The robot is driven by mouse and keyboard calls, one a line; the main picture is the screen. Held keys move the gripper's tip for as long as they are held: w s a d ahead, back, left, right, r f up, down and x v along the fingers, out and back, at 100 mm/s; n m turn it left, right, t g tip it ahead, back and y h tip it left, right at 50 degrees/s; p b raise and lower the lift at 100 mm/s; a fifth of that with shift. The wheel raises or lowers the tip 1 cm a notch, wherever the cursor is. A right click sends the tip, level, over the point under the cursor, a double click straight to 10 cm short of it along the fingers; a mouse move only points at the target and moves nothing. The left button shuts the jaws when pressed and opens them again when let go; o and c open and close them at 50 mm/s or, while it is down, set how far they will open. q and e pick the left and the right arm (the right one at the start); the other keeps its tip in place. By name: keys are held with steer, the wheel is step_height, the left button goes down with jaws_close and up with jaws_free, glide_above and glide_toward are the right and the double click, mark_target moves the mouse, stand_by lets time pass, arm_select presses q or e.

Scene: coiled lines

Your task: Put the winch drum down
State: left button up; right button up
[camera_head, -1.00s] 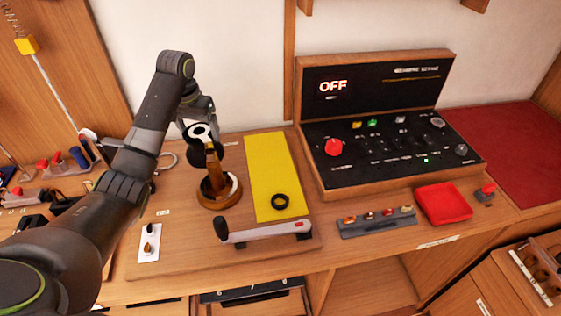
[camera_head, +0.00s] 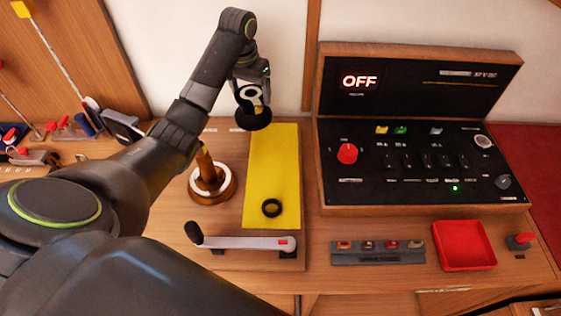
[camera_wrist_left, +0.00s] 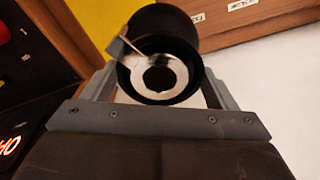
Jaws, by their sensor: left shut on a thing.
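The winch drum (camera_head: 254,117) is a black spool with a white ring face around a dark central hole. My left gripper (camera_head: 252,92) is shut on it and holds it above the far left end of the yellow mat (camera_head: 272,170). In the left wrist view the drum (camera_wrist_left: 160,78) sits between the two grey fingers, with its white face and hole toward the camera. A wooden spindle post on a round brass-coloured base (camera_head: 211,186) stands empty of the drum, left of the mat. My right gripper is not in view.
A crank handle (camera_head: 243,243) lies in front. A control console (camera_head: 415,160) reading OFF stands at right. A red tray (camera_head: 464,246) and a small parts strip (camera_head: 378,252) lie before it.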

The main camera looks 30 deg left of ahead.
arm_select(q)
steer(key=shift+s+d+r+p, duration=0.5)
steer(key=shift+s+r+p, duration=0.35)
steer(key=shift+d+r+p, duration=0.1)
steer(key=shift+d+p, duration=0.2)
steer(key=shift+p, duration=0.05)
steer(key=s+d+r+m+p, duration=0.1)
steer(key=s+d+r+p, duration=0.2)
steer(key=d+p, duration=0.45)
step_height(320, 180, down, 10)
steer(key=p, duration=0.3)
steer(key=shift+w+a, duration=0.15)
steer(key=shift+w, duration=0.1)
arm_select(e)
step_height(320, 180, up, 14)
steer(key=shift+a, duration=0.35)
arm_select(q)
steer(key=shift+f, duration=0.1)
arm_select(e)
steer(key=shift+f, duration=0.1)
